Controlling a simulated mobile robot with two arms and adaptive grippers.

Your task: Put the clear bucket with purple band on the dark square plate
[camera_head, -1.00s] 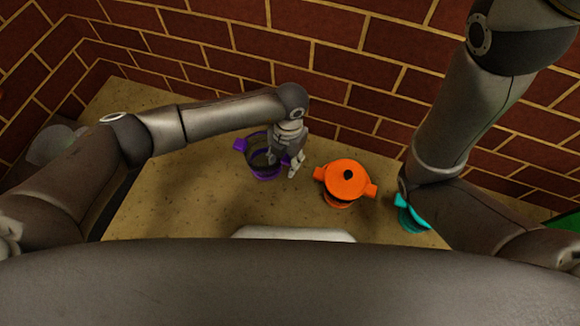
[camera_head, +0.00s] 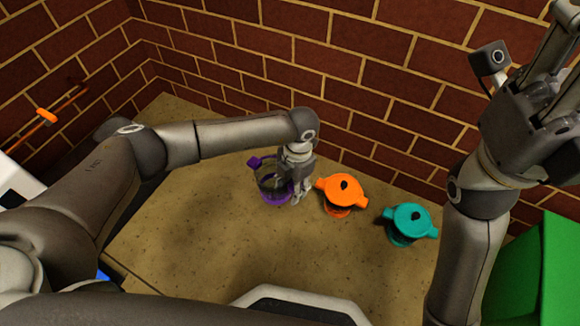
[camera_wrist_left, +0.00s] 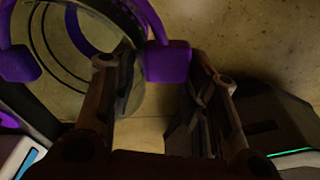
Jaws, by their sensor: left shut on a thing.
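The clear bucket with purple band (camera_head: 270,190) stands upright on the speckled counter near the brick wall, left of the orange-lidded pot. My left gripper (camera_head: 298,198) is at its right side, shut on its purple side handle. In the left wrist view the purple handle block (camera_wrist_left: 168,62) sits between the fingers (camera_wrist_left: 165,80), with the clear bucket wall (camera_wrist_left: 130,95) to the left. Whether the bucket is lifted I cannot tell. My right gripper (camera_head: 540,90) is raised at the upper right, away from the counter; its fingertips are unclear. I cannot make out the dark square plate with certainty.
An orange-lidded pot (camera_head: 343,192) stands close right of my left gripper, and a teal-lidded pot (camera_head: 410,222) farther right. A green box (camera_head: 535,270) is at the right edge. The brick wall (camera_head: 320,70) bounds the back. The counter's front middle (camera_head: 220,255) is clear.

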